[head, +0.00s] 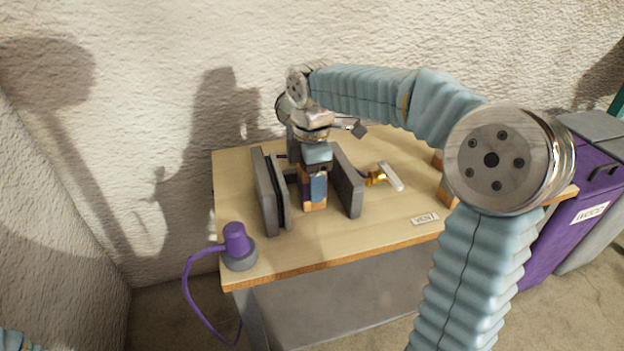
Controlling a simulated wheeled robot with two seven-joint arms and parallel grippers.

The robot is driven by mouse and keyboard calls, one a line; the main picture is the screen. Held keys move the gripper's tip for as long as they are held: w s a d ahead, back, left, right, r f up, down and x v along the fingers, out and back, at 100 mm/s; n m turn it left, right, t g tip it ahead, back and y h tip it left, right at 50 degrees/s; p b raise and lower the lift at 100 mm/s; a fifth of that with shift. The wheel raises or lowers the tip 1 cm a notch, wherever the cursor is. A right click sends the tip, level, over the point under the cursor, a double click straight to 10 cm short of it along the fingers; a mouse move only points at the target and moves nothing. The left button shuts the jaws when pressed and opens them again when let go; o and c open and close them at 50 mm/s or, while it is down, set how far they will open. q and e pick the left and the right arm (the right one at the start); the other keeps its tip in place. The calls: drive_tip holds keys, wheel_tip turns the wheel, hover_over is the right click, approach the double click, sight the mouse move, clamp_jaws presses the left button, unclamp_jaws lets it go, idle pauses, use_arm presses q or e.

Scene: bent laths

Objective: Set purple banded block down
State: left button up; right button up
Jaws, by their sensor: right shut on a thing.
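The purple banded block (308,202), with orange-brown and dark purple bands, is upright between two upright grey plates. My right gripper (316,180) comes down from above and is shut on the block. A blue finger covers much of the block's front face. The left grey plate (266,192) and the right grey plate (347,182) stand on either side, with a visible gap to the right one. I cannot tell whether the block's underside touches the tabletop. My left gripper is not in view.
The wooden table (300,252) has free room in front of the plates. A purple knob on a grey base (238,248), with a cord, is at the front left corner. A brass valve with a pale handle (385,177) and a label (424,219) are right. Purple and grey bins (575,215) stand beyond.

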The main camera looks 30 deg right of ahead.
drive_tip(key=o, duration=1.2)
drive_tip(key=shift+c, duration=0.2)
wheel_tip(320, 180, up, 12)
drive_tip(key=p, duration=0.2)
drive_tip(key=shift+r+p, duration=0.1)
drive_tip(key=shift+p, duration=0.3)
